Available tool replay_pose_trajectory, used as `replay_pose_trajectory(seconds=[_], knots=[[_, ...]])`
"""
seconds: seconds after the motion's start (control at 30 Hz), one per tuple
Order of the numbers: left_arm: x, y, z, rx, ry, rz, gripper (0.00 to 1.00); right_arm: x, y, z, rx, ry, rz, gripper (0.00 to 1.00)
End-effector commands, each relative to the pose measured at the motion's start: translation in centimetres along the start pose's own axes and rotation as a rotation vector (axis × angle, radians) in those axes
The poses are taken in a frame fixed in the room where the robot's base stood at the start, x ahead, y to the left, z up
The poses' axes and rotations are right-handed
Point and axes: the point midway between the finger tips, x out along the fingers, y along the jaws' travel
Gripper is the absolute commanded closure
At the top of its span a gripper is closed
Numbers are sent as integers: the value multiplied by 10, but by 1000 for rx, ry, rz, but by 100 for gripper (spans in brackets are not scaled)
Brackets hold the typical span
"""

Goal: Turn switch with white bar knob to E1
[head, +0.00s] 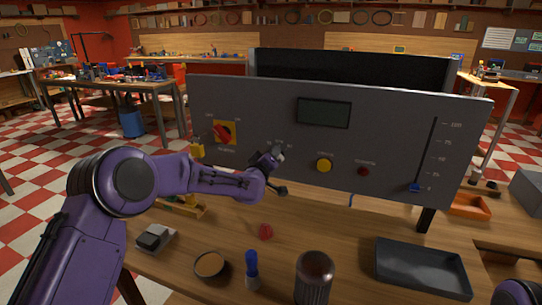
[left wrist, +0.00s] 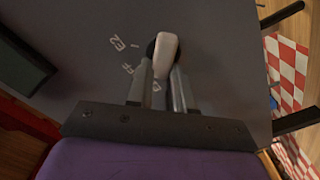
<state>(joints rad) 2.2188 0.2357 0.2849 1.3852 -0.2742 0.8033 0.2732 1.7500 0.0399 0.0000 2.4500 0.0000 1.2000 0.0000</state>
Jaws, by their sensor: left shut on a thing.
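The white bar knob (left wrist: 165,52) sits on the grey panel (head: 240,105), between the two fingers of my left gripper (left wrist: 164,80). The fingers are shut on it from both sides. Beside it are the label E2 (left wrist: 117,43), a label ending in FF (left wrist: 128,69), and a third label partly hidden by a finger. Which label the knob points to I cannot tell. In the head view my left gripper (head: 277,170) is at the panel's lower middle and hides most of the knob. My right gripper is out of view.
Left of the gripper is a red rotary switch on a yellow plate (head: 224,132). To its right are a yellow button (head: 324,165), a red button (head: 363,171) and a blue slider (head: 414,188). A dark tray (head: 422,245), a blue-handled tool (head: 252,268) and a ribbed cylinder (head: 314,275) stand in front.

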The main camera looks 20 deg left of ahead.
Motion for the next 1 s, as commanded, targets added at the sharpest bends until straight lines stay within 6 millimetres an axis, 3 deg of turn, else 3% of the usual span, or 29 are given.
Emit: replay_pose_trajectory(seconds=[0.17, 0.2, 0.23, 0.27, 0.63, 1.0], knots=[[0, -1, 0, -3, 0, -1, 100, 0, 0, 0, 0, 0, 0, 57], [0, -1, 0, -3, 0, -1, 66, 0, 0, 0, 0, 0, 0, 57], [0, -1, 0, -2, 0, -1, 56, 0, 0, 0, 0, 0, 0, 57], [0, -1, 0, -2, 0, -1, 53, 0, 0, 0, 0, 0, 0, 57], [-8, -1, 1, -1, -1, 0, 53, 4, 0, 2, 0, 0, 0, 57], [-84, -2, 2, -3, 0, 0, 53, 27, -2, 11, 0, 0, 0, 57]])
